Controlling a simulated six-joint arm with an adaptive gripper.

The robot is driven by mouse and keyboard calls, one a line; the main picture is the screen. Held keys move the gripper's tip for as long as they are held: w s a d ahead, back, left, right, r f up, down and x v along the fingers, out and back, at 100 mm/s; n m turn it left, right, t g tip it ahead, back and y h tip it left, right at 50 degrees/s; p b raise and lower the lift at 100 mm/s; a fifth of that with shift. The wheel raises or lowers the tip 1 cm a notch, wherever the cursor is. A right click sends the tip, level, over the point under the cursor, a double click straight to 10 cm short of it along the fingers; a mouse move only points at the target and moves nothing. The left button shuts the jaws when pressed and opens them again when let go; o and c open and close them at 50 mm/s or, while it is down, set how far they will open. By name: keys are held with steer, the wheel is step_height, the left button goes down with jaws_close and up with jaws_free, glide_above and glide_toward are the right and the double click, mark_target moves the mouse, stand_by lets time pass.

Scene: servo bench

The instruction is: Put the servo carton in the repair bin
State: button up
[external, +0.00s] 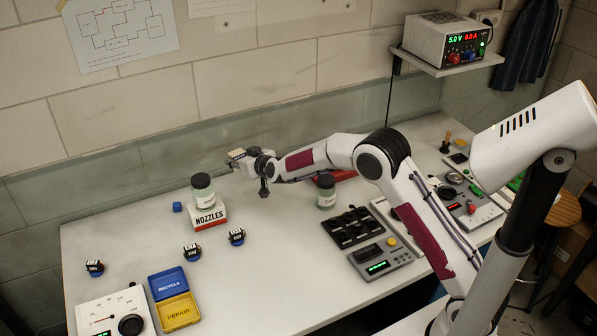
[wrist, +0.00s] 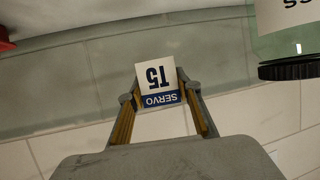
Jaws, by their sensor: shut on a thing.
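The servo carton (wrist: 158,80) is a small white box with a blue band, marked "SERVO" and "15" or "T5", upside down in the wrist view. My gripper (wrist: 160,99) is shut on it, one finger on each side. In the external view my gripper (external: 238,156) is raised above the back of the bench, and the carton there is too small to make out clearly. The yellow repair bin (external: 178,312), labelled REPAIR, lies at the front left, well away from my gripper. Its floor shows no contents.
A blue RECYCLE bin (external: 168,283) adjoins the repair bin. A lidded jar (external: 203,190) stands on the NOZZLES box (external: 208,217), left of my gripper. Small black-and-blue parts (external: 192,251) and a dial meter (external: 113,314) are near the bins. Another jar (external: 326,191) stands right.

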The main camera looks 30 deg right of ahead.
mark_target(235, 152)
step_height(235, 152, up, 8)
steer(key=shift+r, duration=0.1)
steer(key=shift+n+y, duration=0.3)
steer(key=s+a, duration=0.2)
steer(key=a, duration=0.1)
steer(key=s+a, duration=0.2)
steer(key=a, duration=0.2)
steer(key=s+a+r, duration=0.1)
steer(key=s+a, duration=0.1)
steer(key=a, duration=0.2)
steer(key=shift+s+a, duration=0.2)
steer(key=shift+s, duration=0.05)
steer(key=s+a+n+y, duration=0.1)
steer(key=s+a, duration=0.6)
steer(key=s, duration=0.3)
steer(key=s+a+g, duration=0.1)
steer(key=s+a, duration=0.6)
steer(key=s, duration=0.3)
steer(key=s+a+n+y, duration=0.1)
steer(key=s+a, duration=0.6)
steer(key=s, duration=0.3)
step_height(235, 152, down, 12)
steer(key=shift+r, duration=0.15)
steer(key=shift+s, duration=0.1)
steer(key=shift+f, duration=3.15)
